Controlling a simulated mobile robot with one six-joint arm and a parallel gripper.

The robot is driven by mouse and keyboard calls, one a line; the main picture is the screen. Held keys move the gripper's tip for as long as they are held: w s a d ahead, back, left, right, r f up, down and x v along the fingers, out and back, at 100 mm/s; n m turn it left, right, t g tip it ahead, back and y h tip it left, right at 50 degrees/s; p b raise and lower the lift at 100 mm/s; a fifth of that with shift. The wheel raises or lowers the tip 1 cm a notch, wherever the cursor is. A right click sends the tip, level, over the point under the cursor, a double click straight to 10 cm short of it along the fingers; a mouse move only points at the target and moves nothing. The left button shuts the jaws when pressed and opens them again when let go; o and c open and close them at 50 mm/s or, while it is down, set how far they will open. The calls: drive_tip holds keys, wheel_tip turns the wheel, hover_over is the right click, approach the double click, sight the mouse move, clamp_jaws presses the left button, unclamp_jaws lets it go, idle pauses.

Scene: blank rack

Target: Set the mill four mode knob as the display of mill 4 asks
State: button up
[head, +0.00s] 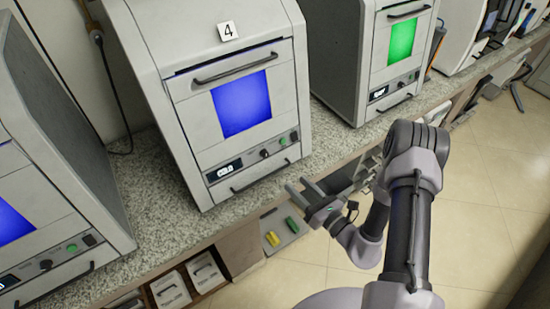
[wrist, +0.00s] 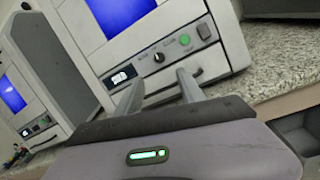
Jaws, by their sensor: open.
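Mill 4 (head: 172,103) is a pale grey cabinet with a "4" label on top and a blue-lit window. Its small display (head: 225,170) seems to read "COLD"; in the wrist view the display (wrist: 122,76) is too small to read. To its right sit a dark round knob (head: 264,153), a green button (head: 282,141) and a dark square-looking control (head: 294,136). The knob also shows in the wrist view (wrist: 160,57); its pointer setting is not readable. My gripper (head: 297,187) is open and empty, in front of and below this panel, apart from it. Its fingers (wrist: 160,77) point toward the panel.
A handle bar (head: 260,177) runs below the panel. Similar mills stand left, blue-lit (head: 60,215), and right, green-lit (head: 372,60), on the speckled counter (head: 170,220). The tiled floor (head: 490,210) is clear at right.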

sight(267, 156)
drive_tip(key=b+x, duration=0.1)
drive_tip(key=x, duration=1.2)
drive_tip(key=shift+w+a, duration=0.2)
drive_tip(key=shift+a, duration=0.15)
clamp_jaws()
